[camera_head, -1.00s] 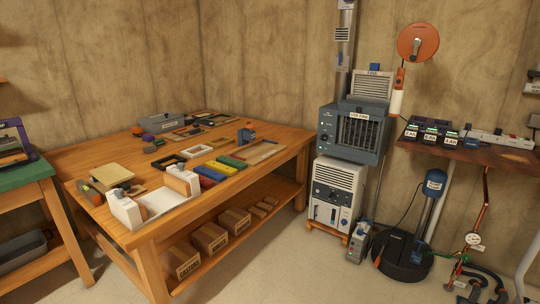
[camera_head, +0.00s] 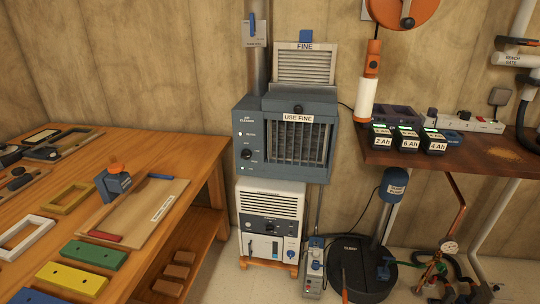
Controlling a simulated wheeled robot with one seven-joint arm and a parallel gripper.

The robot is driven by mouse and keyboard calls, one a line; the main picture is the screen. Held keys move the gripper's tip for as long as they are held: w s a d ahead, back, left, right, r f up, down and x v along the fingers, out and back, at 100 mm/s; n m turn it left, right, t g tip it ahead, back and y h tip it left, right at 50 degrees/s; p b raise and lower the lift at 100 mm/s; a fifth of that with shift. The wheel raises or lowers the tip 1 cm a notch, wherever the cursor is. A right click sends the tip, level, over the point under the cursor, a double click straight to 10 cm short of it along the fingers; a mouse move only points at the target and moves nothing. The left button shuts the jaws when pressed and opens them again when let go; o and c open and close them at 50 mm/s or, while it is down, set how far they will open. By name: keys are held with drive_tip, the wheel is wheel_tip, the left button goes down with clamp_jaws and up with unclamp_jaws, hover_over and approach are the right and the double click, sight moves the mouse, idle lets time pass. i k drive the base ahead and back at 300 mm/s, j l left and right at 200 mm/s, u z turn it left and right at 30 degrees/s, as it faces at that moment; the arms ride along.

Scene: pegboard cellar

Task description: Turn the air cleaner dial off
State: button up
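The air cleaner (camera_head: 259,170) is a blue-grey box with a front grille and a "USE FINE" label, standing on top of a white appliance. Its control panel is on the left of its front. A dark round dial (camera_head: 246,155) sits low on that panel, with small markings around it too small to read. A small green light (camera_head: 242,168) shows below the dial. My gripper is not in view.
A wooden workbench (camera_head: 150,150) with frames and coloured blocks fills the left. A white dehumidifier-like unit (camera_head: 270,203) stands below the cleaner. A wall shelf (camera_head: 480,160) with battery packs (camera_head: 408,141) is at right, above a black round floor unit (camera_head: 360,268).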

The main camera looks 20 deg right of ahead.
sight(246, 154)
drive_tip(key=i+j, duration=0.3)
drive_tip(key=i, duration=0.2)
drive_tip(key=i+j, duration=0.35)
drive_tip(key=i+j+u, duration=0.1)
drive_tip(key=i+j, duration=0.2)
drive_tip(key=i, duration=0.3)
